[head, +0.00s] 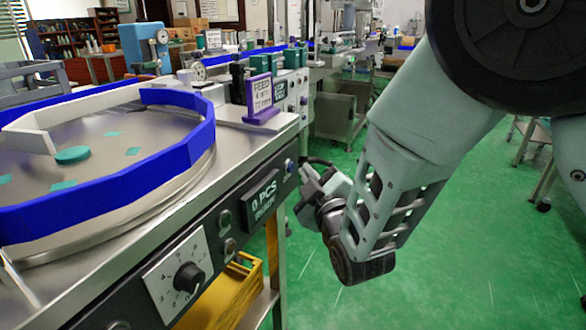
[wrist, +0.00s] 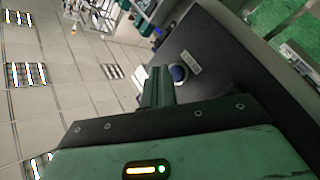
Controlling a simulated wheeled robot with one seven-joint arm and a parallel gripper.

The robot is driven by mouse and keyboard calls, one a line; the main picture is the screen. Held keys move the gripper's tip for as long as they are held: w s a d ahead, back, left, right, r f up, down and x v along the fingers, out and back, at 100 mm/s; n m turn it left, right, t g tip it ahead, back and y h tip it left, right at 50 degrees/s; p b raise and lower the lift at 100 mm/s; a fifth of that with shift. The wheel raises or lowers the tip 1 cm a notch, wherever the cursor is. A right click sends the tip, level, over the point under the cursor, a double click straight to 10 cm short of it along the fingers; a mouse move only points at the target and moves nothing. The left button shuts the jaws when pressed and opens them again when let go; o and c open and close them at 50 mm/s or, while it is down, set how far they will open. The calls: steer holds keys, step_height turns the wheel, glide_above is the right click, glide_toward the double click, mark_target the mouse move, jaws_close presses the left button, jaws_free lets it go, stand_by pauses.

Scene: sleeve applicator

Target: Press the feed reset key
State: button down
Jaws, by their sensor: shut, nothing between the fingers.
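A blue round button (head: 289,166) sits at the far right end of the dark front panel in the head view. In the wrist view a blue button (wrist: 178,73) stands beside a small pale label (wrist: 190,62), too small to read. I cannot confirm from lettering that it is the feed reset key. My gripper (head: 308,175) is just right of the panel's end in the head view. In the wrist view my gripper (wrist: 157,88) is shut and empty, its fingers close beside the blue button; contact cannot be told.
The panel also has a display (head: 261,197) reading "0 PCS READY", a black dial (head: 188,277) and small buttons (head: 228,246). A blue-walled round feeder (head: 110,200) stands on the steel top. A purple sign (head: 262,98) stands behind.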

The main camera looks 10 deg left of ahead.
steer(key=shift+s+d+b, duration=0.1)
steer(key=shift+s+d, duration=0.2)
steer(key=shift+d, duration=0.5)
steer(key=shift+s+d+b, duration=0.1)
steer(key=shift+s+d, duration=0.15)
steer(key=shift+d, duration=0.55)
steer(key=shift+s+d+b, duration=0.1)
steer(key=shift+s+d, duration=0.2)
steer(key=shift+d, duration=0.5)
